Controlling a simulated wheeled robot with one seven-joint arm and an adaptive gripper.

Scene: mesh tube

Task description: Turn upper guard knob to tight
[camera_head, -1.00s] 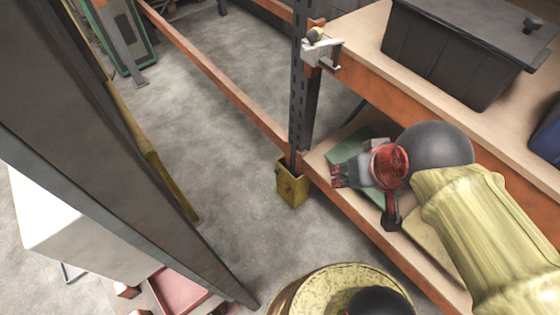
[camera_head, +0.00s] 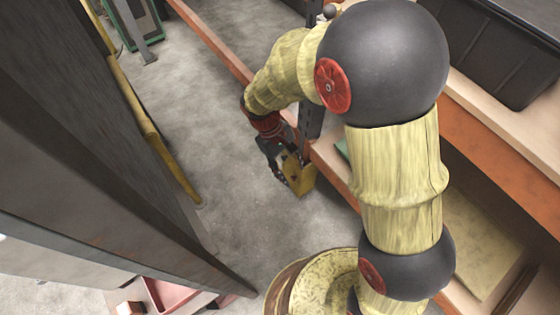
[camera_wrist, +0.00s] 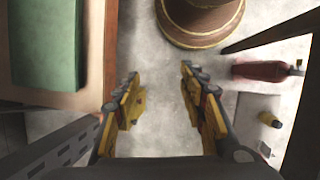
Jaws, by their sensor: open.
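I cannot make out an upper guard knob in either current view. The slotted post also shows in the wrist view (camera_wrist: 62,146), at the lower left.
Shelves with an orange beam (camera_head: 510,160) lie to the right, holding a black bin (camera_head: 510,60). A green item (camera_wrist: 48,42) lies on a shelf at the left of the wrist view. A red bottle-like object (camera_wrist: 262,71) lies at its right. Grey floor is open left of the post.

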